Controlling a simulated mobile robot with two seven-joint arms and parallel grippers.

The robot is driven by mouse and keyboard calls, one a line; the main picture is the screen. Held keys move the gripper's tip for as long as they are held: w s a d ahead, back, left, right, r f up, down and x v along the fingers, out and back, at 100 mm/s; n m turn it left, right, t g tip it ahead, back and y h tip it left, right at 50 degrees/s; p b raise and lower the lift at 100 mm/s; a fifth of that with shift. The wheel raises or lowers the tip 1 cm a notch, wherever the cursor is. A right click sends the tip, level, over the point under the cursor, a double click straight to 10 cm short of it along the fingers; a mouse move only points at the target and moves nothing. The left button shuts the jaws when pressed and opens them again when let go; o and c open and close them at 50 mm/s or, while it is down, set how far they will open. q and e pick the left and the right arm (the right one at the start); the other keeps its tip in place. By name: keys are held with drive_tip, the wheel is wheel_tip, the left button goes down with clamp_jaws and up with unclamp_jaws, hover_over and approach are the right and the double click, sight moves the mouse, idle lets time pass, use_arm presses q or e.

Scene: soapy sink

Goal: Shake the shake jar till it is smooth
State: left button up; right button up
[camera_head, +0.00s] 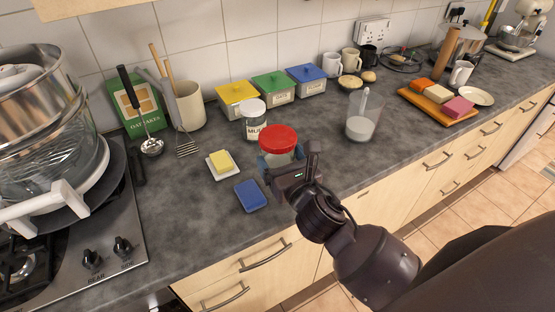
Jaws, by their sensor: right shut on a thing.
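The shake jar (279,142) has a red lid and a pale body, and it is upright at the middle of the counter. My right gripper (288,165) is shut on the jar from the front right, and the gripper hides much of its lower body. I cannot tell whether the jar's base touches the counter. The contents are too small to judge for smoothness. My left gripper is not in view.
A white-lidded jar (254,122) stands just behind the red-lidded one. A butter dish (222,164) and a blue sponge (250,196) lie to the left. A clear jug (362,118) stands to the right. The dark counter (190,230) is clear at front left.

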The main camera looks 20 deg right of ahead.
sight(282, 141)
drive_tip(key=shift+f, duration=0.3)
wheel_tip(282, 141, up, 7)
drive_tip(key=shift+f, duration=0.15)
drive_tip(key=shift+w+d, duration=0.1)
wheel_tip(282, 141, down, 7)
drive_tip(key=shift+r, duration=0.15)
wheel_tip(282, 141, up, 7)
drive_tip(key=shift+f, duration=0.15)
wheel_tip(282, 141, down, 7)
drive_tip(key=shift+r, duration=0.15)
